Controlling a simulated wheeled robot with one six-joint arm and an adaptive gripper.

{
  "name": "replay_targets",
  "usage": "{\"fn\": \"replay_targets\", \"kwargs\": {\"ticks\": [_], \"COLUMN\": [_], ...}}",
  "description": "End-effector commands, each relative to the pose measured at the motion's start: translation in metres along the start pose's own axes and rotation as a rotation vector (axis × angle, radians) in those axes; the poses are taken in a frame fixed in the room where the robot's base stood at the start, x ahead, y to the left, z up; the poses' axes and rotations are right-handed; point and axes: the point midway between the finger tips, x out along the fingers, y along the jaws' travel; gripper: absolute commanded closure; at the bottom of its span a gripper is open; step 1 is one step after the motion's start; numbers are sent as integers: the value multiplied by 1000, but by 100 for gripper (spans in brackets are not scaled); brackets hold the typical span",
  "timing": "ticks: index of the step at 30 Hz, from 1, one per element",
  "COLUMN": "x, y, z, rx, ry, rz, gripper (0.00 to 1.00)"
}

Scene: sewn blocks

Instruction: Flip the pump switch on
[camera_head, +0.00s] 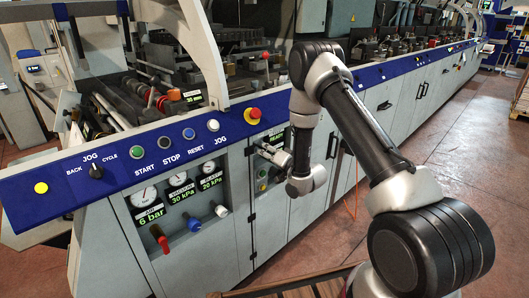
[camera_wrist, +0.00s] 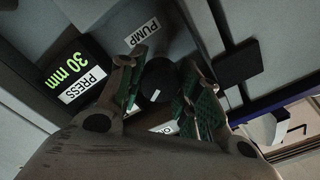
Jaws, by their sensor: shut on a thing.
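In the wrist view the pump switch (camera_wrist: 157,84) is a dark round knob with a short white mark, below the white PUMP label (camera_wrist: 142,33). My gripper (camera_wrist: 159,72) has its green-padded fingers on either side of the knob and is shut on it. A second white label (camera_wrist: 164,128) is partly hidden between the fingers and cannot be read in full. In the head view my gripper (camera_head: 270,152) reaches into a recessed panel on the machine front, and it hides the switch there.
A PRESS display (camera_wrist: 72,73) reading 30 mm is beside the switch. In the head view, gauges (camera_head: 180,184), red, blue and white knobs (camera_head: 193,222) and a blue button rail (camera_head: 150,152) with a red stop button (camera_head: 254,114) are left of my arm. Floor is clear at right.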

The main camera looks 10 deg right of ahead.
Motion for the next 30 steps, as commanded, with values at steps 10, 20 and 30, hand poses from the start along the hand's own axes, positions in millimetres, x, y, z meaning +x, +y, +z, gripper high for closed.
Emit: {"fn": "replay_targets", "kwargs": {"ticks": [10, 20, 30], "x": [0, 0, -49], "y": [1, 0, 2], "z": [-1, -1, -1], "rx": [-1, -1, 1], "ry": [3, 1, 1], "rz": [2, 1, 5], "gripper": [51, 44, 44]}}
